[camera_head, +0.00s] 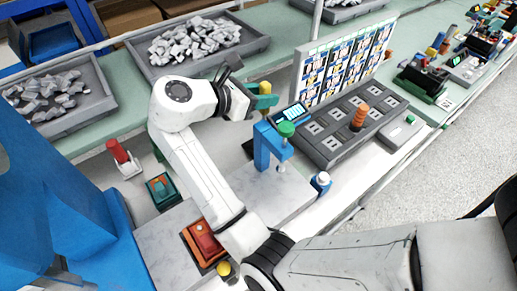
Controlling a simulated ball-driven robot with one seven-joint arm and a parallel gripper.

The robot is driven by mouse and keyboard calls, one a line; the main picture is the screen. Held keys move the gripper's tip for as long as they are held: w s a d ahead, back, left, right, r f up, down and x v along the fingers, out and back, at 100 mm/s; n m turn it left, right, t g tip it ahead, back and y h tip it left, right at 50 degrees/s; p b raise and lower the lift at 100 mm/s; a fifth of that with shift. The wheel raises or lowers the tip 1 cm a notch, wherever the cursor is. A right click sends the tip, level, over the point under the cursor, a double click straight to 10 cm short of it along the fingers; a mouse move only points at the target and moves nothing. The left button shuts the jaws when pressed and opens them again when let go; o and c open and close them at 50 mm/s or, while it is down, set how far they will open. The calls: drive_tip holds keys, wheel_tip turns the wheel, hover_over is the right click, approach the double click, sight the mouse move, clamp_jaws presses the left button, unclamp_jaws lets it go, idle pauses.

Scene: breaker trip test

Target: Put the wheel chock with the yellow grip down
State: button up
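My gripper (246,92) is at the end of my white arm, above the bench in the upper middle of the head view. Its dark fingers are seen from the side. A green piece (264,102) with a small yellow part (265,87) on top shows right at the fingertips. It may be the wheel chock with the yellow grip, but its shape is partly hidden by the fingers. I cannot tell whether the fingers are shut on it or only in front of it.
A blue stand with a green knob (286,129) and a grey socket panel (335,142) stand right of my gripper. Grey trays of metal parts (262,45) lie behind. A red block (205,240), a teal-based piece (162,190) and a red-handled piece (118,152) are on the near bench.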

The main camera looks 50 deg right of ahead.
drive_tip(key=shift+b+x, duration=0.65)
drive_tip(key=shift+x, duration=0.35)
drive_tip(key=shift+s+d+f, duration=0.1)
drive_tip(key=shift+d, duration=0.2)
drive_tip(key=shift+c, duration=0.2)
clamp_jaws()
idle(0.4)
